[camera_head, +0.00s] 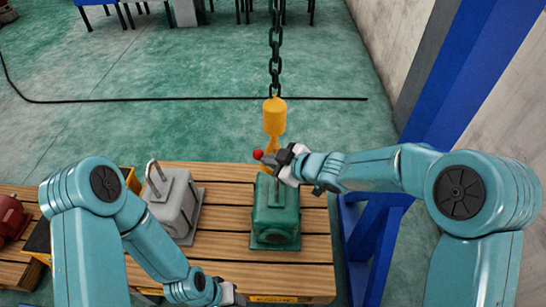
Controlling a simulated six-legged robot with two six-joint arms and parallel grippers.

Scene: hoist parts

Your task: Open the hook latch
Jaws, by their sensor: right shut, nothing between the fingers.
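A yellow hoist hook (274,116) hangs on a dark chain above a green metal part. Its lower end is narrow and partly hidden behind my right gripper. A small red ball (258,154) shows at the left tip of my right gripper; I cannot tell whether it belongs to the latch. My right gripper (272,160) reaches in from the right, shut and empty, beside the hook's lower end. The latch itself is too small or hidden to make out. My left gripper (236,296) is low at the bottom edge of the view, away from the hook; its fingers are unclear.
The green part (276,213) stands on a slatted wooden pallet (215,262). A grey part (174,205) with a lifting loop stands to its left. A red part (10,222) lies at far left. A blue post (455,85) rises at right. Open floor lies behind.

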